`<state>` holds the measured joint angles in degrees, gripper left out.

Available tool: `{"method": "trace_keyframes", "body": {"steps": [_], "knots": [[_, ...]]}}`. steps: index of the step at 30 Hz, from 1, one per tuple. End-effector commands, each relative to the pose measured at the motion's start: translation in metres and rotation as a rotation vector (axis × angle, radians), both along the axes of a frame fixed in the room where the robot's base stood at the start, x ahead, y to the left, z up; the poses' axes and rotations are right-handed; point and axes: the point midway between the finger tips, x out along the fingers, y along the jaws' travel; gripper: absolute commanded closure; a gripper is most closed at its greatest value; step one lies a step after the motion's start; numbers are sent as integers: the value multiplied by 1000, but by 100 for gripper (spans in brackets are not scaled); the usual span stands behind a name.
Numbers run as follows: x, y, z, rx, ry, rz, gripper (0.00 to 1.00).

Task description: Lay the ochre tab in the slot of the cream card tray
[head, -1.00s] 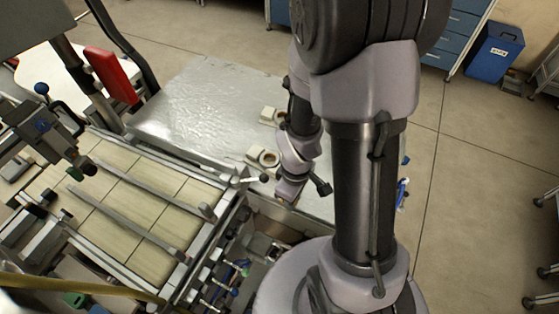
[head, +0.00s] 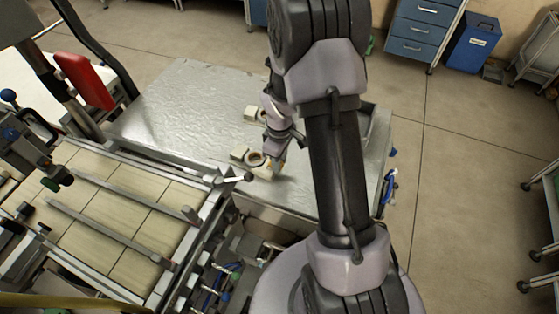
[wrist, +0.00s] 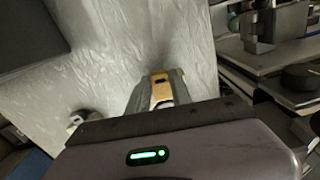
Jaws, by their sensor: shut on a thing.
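My gripper (wrist: 158,94) is shut on the ochre tab (wrist: 160,94), which shows between its fingers in the wrist view and has a dark mark near its far end. In the head view my gripper (head: 277,172) points down over the near part of the metal table, just right of a cream piece with a dark ring (head: 248,157). A second, similar cream piece (head: 252,113) lies farther back, partly behind my arm. I cannot tell whether either piece is the cream card tray, and no slot can be made out.
The metal table (head: 180,100) has a wide clear area to the left. A railed bench with pale panels (head: 110,215) and a lever at its corner stands at the near left. My arm hides part of the table's right side. A blue bin (head: 472,43) stands on the floor behind.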

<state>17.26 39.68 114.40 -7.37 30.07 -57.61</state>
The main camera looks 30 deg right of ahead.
Motion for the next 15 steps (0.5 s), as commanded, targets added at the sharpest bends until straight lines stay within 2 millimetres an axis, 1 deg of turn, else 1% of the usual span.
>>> {"method": "trace_keyframes", "body": {"steps": [9, 12, 13, 14, 15], "knots": [[0, 0, -11, 1, 1, 0, 100], [0, 0, -11, 1, 1, 0, 100], [0, 0, -11, 0, 1, 0, 70], [0, 0, -11, 0, 1, 0, 64], [-1, 0, -11, 0, 1, 0, 57]]}}
